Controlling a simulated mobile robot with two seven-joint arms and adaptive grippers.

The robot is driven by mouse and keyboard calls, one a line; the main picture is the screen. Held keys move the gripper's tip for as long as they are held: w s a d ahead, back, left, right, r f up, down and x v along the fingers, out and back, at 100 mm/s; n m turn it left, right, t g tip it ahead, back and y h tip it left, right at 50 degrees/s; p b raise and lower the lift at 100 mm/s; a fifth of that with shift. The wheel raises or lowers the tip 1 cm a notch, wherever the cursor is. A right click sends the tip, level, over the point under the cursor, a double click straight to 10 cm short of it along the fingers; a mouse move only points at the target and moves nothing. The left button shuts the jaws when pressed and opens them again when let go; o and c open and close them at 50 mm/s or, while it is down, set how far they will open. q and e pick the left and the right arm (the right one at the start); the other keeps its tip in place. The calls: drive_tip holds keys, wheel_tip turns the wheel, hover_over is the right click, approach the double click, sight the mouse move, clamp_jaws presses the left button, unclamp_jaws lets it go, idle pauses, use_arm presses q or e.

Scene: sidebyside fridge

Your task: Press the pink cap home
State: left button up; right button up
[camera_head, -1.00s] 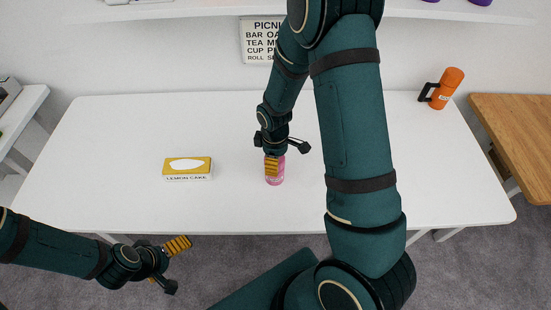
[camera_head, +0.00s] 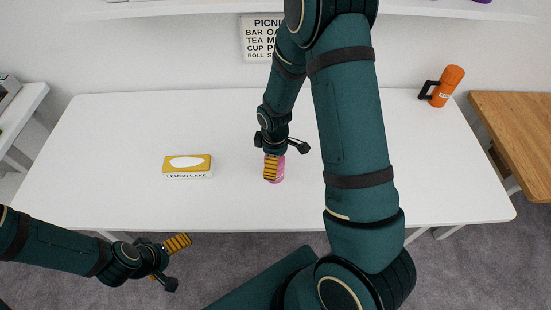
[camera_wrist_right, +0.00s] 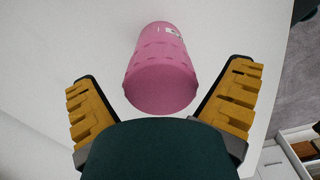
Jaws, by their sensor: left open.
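A pink container (camera_head: 280,173) stands near the middle of the white table, partly hidden by my right gripper. In the right wrist view the pink container (camera_wrist_right: 163,75) shows its broad smooth pink top (camera_wrist_right: 160,88) toward the camera, with a ribbed band and a small white mark on its side. I cannot tell where the cap ends and the body begins. My right gripper (camera_wrist_right: 165,105) is open, its yellow fingers on either side of the pink top with gaps showing. My left gripper (camera_head: 174,264) is open and empty, off the table's front edge at lower left.
A yellow and white lemon cake box (camera_head: 187,167) lies left of the pink container. An orange flask (camera_head: 446,86) with a black handle stands at the table's back right. A sign (camera_head: 258,38) is at the back wall. The white table (camera_head: 120,130) is otherwise mostly clear.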

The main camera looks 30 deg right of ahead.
drive_tip(key=shift+r, duration=0.1)
wheel_tip(320, 180, up, 12)
idle(0.6)
idle(0.5)
